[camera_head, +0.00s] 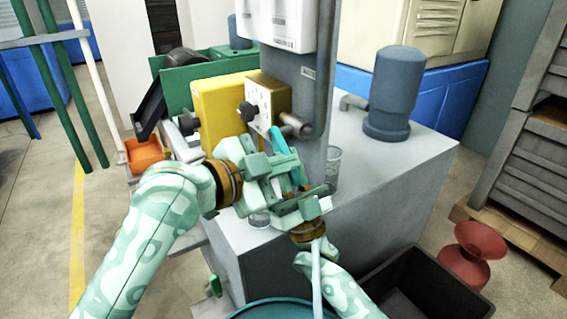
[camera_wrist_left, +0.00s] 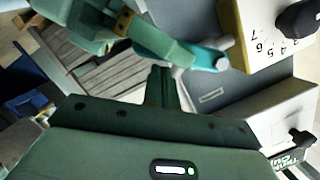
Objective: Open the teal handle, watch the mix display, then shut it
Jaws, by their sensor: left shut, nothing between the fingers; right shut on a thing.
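The teal handle (camera_head: 279,141) hangs below a brown-grey pipe end on the grey column. It also shows in the left wrist view (camera_wrist_left: 207,57), beside the yellow box. My right gripper (camera_head: 298,187) comes up from below and is shut on the handle; its fingers cover the lower part. In the left wrist view my right gripper (camera_wrist_left: 165,48) reaches in from the upper left onto the handle. My left gripper (camera_head: 281,180) is shut and empty, close beside the right one; its fingertips (camera_wrist_left: 162,75) point towards the handle. I cannot make out a mix display reading.
A yellow box (camera_head: 222,112) with a numbered dial and black knobs stands left of the handle. Clear glasses (camera_head: 333,165) stand near the column on the grey bench (camera_head: 385,170). A blue-grey canister (camera_head: 391,90) stands behind. A dark bin (camera_head: 415,285) is at the lower right.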

